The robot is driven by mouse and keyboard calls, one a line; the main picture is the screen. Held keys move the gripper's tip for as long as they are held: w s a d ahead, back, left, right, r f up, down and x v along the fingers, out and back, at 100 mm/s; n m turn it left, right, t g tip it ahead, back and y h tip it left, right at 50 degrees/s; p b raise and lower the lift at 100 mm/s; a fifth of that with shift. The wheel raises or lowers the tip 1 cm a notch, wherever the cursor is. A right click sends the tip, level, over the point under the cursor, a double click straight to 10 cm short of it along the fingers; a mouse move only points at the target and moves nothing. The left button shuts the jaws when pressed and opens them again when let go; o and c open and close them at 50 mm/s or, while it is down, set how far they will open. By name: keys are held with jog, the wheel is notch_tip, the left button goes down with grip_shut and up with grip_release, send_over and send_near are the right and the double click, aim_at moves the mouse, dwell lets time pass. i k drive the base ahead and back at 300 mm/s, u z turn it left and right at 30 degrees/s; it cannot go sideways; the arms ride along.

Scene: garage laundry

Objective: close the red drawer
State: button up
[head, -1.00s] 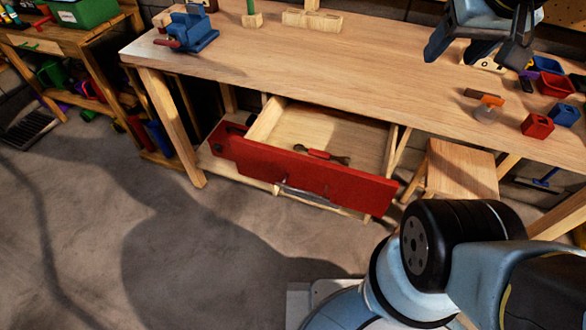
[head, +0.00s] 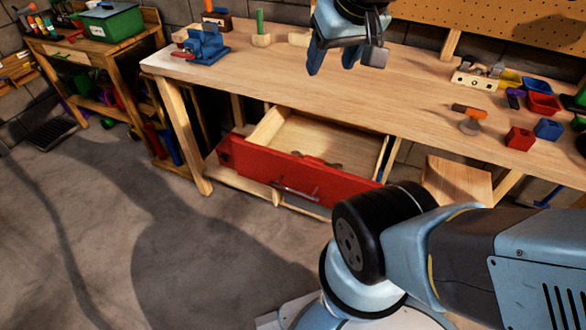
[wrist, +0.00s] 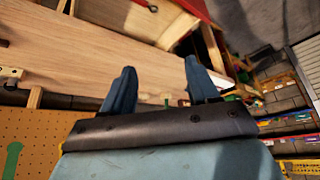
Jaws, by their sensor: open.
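The red drawer (head: 305,178) under the wooden workbench is pulled out, with its pale wooden inside showing. Its red front carries a metal bar handle (head: 295,192) and faces the open floor. A small tool (head: 318,162) lies inside the drawer, partly hidden by the front. My gripper (head: 343,66) is open and empty, above the bench top and behind the drawer, touching neither. In the wrist view its two blue fingers (wrist: 158,88) stand apart, and a part of the red drawer (wrist: 188,6) shows at the top edge.
The workbench (head: 420,95) holds a blue vise (head: 205,45) at left. At right are an orange-handled tool (head: 468,112), a red block (head: 519,138) and bins. A wooden stool (head: 455,180) stands right of the drawer. Floor (head: 180,240) in front of the drawer at left is clear.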

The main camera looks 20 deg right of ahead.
aim_at(265, 156)
jog(key=u, duration=1.15)
jog(key=k, duration=1.25)
jog(key=z, duration=0.8)
jog(key=i, duration=1)
jog(key=u, duration=0.05)
